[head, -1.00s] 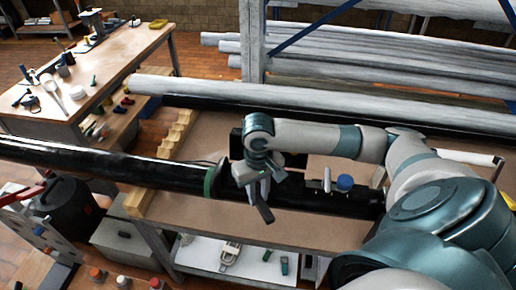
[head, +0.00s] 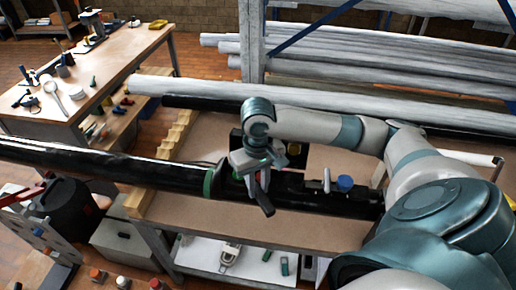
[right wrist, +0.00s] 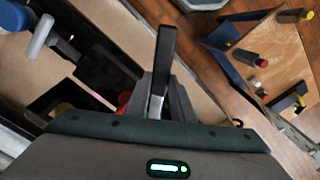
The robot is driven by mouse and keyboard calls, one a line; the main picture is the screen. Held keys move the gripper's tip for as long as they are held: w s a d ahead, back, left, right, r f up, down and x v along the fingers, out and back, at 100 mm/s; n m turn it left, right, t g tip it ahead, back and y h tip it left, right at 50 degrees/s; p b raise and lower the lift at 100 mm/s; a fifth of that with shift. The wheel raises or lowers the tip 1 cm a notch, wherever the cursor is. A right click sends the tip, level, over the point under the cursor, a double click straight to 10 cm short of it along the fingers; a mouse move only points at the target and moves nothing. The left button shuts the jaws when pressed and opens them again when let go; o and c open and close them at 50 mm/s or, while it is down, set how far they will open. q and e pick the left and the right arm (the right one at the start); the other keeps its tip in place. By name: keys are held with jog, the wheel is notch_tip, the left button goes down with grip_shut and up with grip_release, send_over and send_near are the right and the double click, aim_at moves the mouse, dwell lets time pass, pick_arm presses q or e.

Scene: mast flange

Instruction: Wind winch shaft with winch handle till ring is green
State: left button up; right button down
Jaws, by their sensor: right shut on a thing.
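The black mast (head: 110,168) lies lengthwise across the workbench. A green ring (head: 208,183) circles it just left of my right gripper (head: 258,184). The right gripper is over the mast, shut on the winch handle (head: 265,204), a dark bar that sticks out below the fingers towards the bench front. In the right wrist view the handle (right wrist: 166,55) stands between the grey fingers (right wrist: 162,100). The winch shaft is hidden behind the gripper, so I cannot tell how the handle sits on it. A small red part (right wrist: 124,100) shows beside the fingers. My left gripper is out of view.
A blue knob (head: 345,183) and a grey lever stand on the mast right of the gripper. The bench top (head: 185,208) is bare in front of the mast. Grey pipes (head: 330,97) lie behind. A black drum (head: 72,205) stands at the left.

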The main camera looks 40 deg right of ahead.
jog(key=shift+r, duration=1.05)
jog(key=shift+f, duration=0.1)
